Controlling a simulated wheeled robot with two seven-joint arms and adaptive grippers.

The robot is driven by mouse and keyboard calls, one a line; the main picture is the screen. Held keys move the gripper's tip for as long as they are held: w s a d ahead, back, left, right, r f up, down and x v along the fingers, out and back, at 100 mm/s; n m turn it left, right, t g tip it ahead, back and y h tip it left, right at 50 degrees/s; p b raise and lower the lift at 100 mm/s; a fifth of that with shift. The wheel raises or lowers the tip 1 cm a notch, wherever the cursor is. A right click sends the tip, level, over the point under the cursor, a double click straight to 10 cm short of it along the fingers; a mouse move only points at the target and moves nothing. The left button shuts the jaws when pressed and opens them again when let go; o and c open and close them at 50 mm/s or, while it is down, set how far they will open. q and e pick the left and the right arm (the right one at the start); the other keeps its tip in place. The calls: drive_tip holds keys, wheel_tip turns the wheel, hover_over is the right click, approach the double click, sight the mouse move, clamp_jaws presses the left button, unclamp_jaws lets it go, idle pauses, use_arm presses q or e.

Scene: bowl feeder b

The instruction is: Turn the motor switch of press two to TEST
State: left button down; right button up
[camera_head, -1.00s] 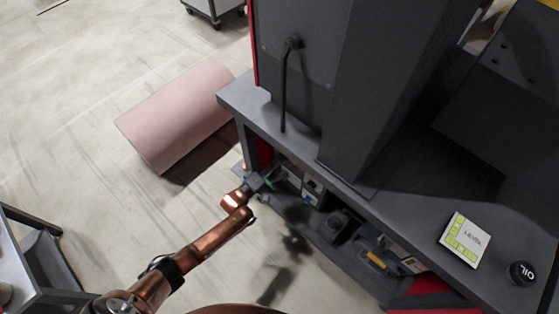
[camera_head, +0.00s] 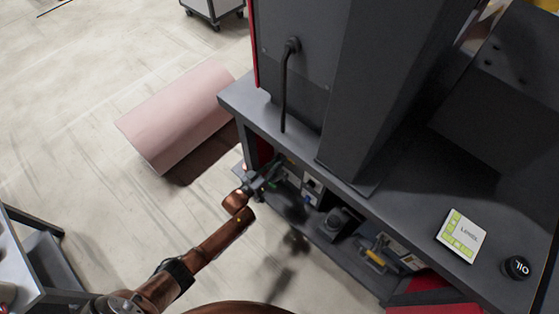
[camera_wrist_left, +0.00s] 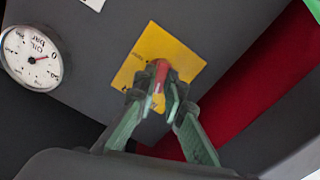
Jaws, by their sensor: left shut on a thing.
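The motor switch shows in the left wrist view as a red handle (camera_wrist_left: 161,72) on a yellow plate (camera_wrist_left: 184,51), fixed to a grey panel. My left gripper (camera_wrist_left: 163,97) has its green-grey fingers on both sides of the red handle and is shut on it. The plate's lettering is too small to read, so I cannot tell the switch position. In the head view my left gripper (camera_head: 268,177) reaches under the edge of the press table (camera_head: 262,112), where the switch is hidden. My right gripper is not in view.
An oil gauge (camera_wrist_left: 32,56) sits left of the switch in the wrist view. Under the table are several small boxes and tools. A level box (camera_head: 461,236) and a black oil cap (camera_head: 517,267) are on the tabletop.

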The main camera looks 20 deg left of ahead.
use_arm(q)
drive_tip(key=shift+s+f+m+b, duration=0.1)
drive_tip(key=shift+m+b, duration=0.75)
drive_tip(key=shift+m, duration=4.65)
drive_tip(key=shift+f+m+b, duration=0.1)
drive_tip(key=shift+m+b, duration=0.75)
drive_tip(key=shift+m, duration=4.65)
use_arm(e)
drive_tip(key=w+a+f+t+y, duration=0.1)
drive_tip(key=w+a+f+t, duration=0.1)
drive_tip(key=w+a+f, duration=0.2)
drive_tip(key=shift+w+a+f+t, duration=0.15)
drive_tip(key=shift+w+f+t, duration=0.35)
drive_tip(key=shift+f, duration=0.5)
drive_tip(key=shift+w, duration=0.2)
use_arm(q)
drive_tip(key=c, duration=2)
unclamp_jaws()
drive_tip(key=shift+r, duration=0.1)
